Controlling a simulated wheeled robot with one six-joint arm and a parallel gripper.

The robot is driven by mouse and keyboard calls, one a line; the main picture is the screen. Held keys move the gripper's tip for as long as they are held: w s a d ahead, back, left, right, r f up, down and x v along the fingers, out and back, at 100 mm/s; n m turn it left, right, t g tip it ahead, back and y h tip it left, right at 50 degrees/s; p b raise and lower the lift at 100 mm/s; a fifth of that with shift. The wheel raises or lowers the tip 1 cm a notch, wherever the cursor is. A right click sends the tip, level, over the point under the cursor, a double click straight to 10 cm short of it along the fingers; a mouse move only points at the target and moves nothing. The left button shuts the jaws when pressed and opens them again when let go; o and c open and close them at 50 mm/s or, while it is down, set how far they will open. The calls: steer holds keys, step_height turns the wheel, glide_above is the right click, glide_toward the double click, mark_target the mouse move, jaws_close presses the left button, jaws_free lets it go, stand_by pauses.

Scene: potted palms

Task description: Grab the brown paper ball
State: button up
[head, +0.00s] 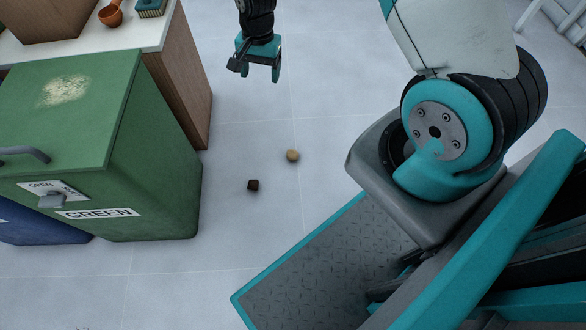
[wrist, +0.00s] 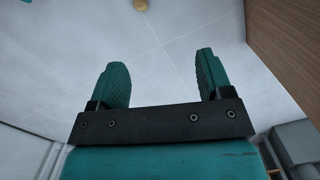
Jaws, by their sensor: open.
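A small tan-brown roundish ball (head: 292,155), which looks like the brown paper ball, lies on the grey tiled floor near the middle of the head view. It also shows at the top edge of the wrist view (wrist: 140,4), partly cut off. My gripper (head: 260,70) hangs above the floor at the top of the head view, apart from the ball. In the wrist view its two teal fingers (wrist: 161,65) are spread open with nothing between them.
A small dark brown lump (head: 253,185) lies on the floor, left of and nearer than the ball. A green bin (head: 150,150) and a wooden cabinet (head: 180,75) with a white top stand at the left.

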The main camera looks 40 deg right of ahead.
mark_target(292, 151)
steer(key=s+d+f+m+b, duration=0.1)
steer(key=f+b, duration=0.4)
steer(key=f, duration=0.7)
steer(key=s+d+f+m+b, duration=0.1)
steer(key=d+f+b, duration=0.3)
steer(key=f, duration=0.8)
steer(key=s+d+f+m+h+b, duration=0.1)
steer(key=f+b, duration=0.5)
steer(key=f, duration=0.7)
steer(key=shift+d+m+g, duration=0.4)
steer(key=shift+d+m, duration=0.4)
steer(key=shift+m, duration=0.2)
step_height(292, 151, down, 6)
steer(key=b, duration=0.6)
steer(key=shift+s+f, duration=0.15)
steer(key=shift+f, duration=0.1)
steer(key=shift+r, duration=0.1)
steer(key=c, duration=0.7)
